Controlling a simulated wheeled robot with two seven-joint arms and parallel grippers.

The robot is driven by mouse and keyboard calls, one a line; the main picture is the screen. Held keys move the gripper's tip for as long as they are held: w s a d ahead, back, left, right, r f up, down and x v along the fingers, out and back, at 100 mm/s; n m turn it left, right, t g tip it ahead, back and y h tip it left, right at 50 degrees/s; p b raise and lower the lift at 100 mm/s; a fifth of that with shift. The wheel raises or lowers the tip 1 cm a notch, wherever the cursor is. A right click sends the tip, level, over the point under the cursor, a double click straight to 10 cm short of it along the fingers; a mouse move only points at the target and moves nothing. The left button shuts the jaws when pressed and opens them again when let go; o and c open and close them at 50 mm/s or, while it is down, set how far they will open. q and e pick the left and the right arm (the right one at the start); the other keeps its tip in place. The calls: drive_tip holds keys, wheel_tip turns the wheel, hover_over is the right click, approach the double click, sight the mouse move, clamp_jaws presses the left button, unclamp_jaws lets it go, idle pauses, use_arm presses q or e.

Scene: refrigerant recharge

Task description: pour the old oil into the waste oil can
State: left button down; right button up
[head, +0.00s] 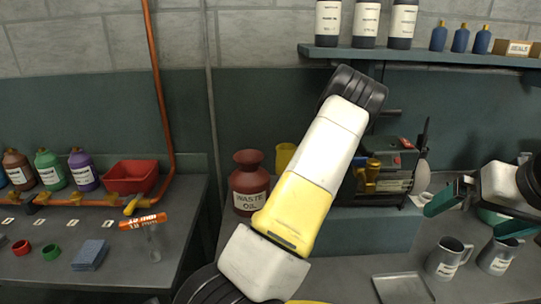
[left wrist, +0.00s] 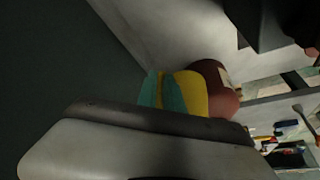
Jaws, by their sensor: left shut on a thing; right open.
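The dark red waste oil can (head: 249,181), labelled WASTE OIL, stands upright at the back, left of my left arm. A yellow container (head: 284,157) shows just right of the can's top, partly hidden by my left arm. In the left wrist view, my left gripper's teal fingers (left wrist: 162,92) are shut on the yellow container (left wrist: 195,95), with the red-brown can (left wrist: 225,80) right behind it. Whether they touch, and any oil, I cannot tell. The left gripper is hidden in the head view. My right gripper (head: 478,212) is open and empty at the right, above the bench.
A pump (head: 400,165) with brass fittings stands behind my left arm. Two labelled metal jugs (head: 447,258) and a shallow tray (head: 402,289) are at the front right. Bottles, a red bin (head: 131,178) and a blue cloth stack (head: 90,254) are on the left bench.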

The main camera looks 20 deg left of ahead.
use_arm(q)
drive_tip(key=s+a+r+n+t+h+p, duration=0.1)
drive_tip(key=s+a+r+t+h, duration=0.2)
drive_tip(key=r, duration=0.4)
drive_tip(key=s+a+r+n+t+h+p, duration=0.1)
drive_tip(key=s+a+r+t+h+p, duration=0.1)
drive_tip(key=a+r+t+h, duration=0.3)
wheel_tip(320, 180, up, 2)
drive_tip(key=shift+s+r+n+h, duration=0.1)
drive_tip(key=shift+s+n+h, duration=0.2)
drive_tip(key=shift+s+h, duration=0.5)
drive_tip(key=shift+s+a+t+h+p, duration=0.1)
drive_tip(key=shift+a+t+h+p, duration=0.35)
drive_tip(key=shift+p, duration=0.25)
drive_tip(key=s+a+t+p, duration=0.1)
drive_tip(key=s+a+r+t+h+p, duration=0.1)
drive_tip(key=shift+s+a+n+h, duration=0.2)
drive_tip(key=shift+a+n+h, duration=0.05)
drive_tip(key=shift+a+n, duration=0.1)
drive_tip(key=shift+s+a+r+h+p, duration=0.2)
drive_tip(key=shift+a+h+p, duration=0.1)
drive_tip(key=shift+p, duration=0.35)
idle(0.3)
drive_tip(key=shift+s+a+r+n+t+h, duration=0.25)
drive_tip(key=shift+s+a+t+h, duration=0.15)
drive_tip(key=shift+a+t, duration=0.1)
drive_tip(key=shift+s+a+r+n+t+h, duration=0.1)
drive_tip(key=shift+s+a+r+t+h, duration=0.1)
drive_tip(key=shift+s+a+t+h, duration=0.2)
idle(0.8)
